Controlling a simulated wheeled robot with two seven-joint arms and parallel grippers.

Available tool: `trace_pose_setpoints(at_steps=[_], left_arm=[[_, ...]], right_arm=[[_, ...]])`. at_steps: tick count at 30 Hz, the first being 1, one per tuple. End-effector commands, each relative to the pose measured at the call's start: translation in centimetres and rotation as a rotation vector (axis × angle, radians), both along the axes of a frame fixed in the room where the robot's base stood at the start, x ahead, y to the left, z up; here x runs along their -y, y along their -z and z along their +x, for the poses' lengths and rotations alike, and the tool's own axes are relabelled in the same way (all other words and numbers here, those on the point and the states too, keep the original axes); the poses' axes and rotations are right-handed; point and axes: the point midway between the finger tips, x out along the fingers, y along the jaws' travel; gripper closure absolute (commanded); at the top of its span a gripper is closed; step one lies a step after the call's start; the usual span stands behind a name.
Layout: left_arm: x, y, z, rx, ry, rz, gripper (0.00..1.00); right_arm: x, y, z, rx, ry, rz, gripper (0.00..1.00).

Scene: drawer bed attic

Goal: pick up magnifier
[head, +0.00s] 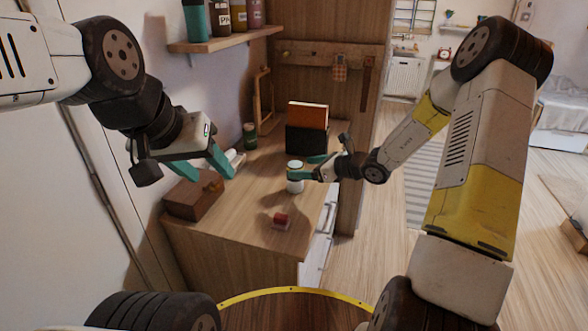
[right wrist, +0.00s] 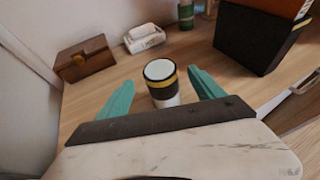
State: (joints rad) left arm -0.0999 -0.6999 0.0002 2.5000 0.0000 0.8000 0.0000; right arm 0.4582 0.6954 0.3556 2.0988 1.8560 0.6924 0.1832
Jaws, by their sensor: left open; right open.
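A short upright cylinder (head: 294,183) with a pale top stands on the wooden cabinet top. In the right wrist view the cylinder (right wrist: 161,84) shows a white top with black and yellow bands; I cannot tell whether it is the magnifier. No handled lens is clearly visible. My right gripper (head: 306,167) is open, its teal fingers on either side of the cylinder; in the right wrist view the gripper (right wrist: 162,90) shows gaps on both sides. My left gripper (head: 215,176) is open and empty above the cabinet's left part, near a brown box.
The brown wooden box (head: 190,199) is at the left edge. A black holder with an orange book (head: 307,117) and a green jar (head: 250,137) stand behind. A small red item (head: 281,218) lies in front. A shelf (head: 225,41) overhangs the back left.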

Motion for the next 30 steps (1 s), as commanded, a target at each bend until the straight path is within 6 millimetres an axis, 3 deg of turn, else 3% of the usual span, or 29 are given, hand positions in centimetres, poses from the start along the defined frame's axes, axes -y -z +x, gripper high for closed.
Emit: trace_pose_setpoints(at_steps=[5, 19, 29, 30], left_arm=[[0.0, 0.0, 0.0, 0.0, 0.0, 0.0, 0.49], [0.0, 0.0, 0.0, 0.0, 0.0, 0.0, 0.49], [0.0, 0.0, 0.0, 0.0, 0.0, 0.0, 0.49], [0.0, 0.0, 0.0, 0.0, 0.0, 0.0, 0.49]], right_arm=[[-0.5, 1.1, 1.0, -0.024, 0.031, 0.026, 0.23], [-5.1, 3.6, 4.1, -0.023, 0.028, 0.024, 0.23], [-5.5, 3.8, 4.6, -0.021, 0.029, 0.023, 0.23], [-5.5, 3.9, 4.6, -0.021, 0.029, 0.023, 0.3]])
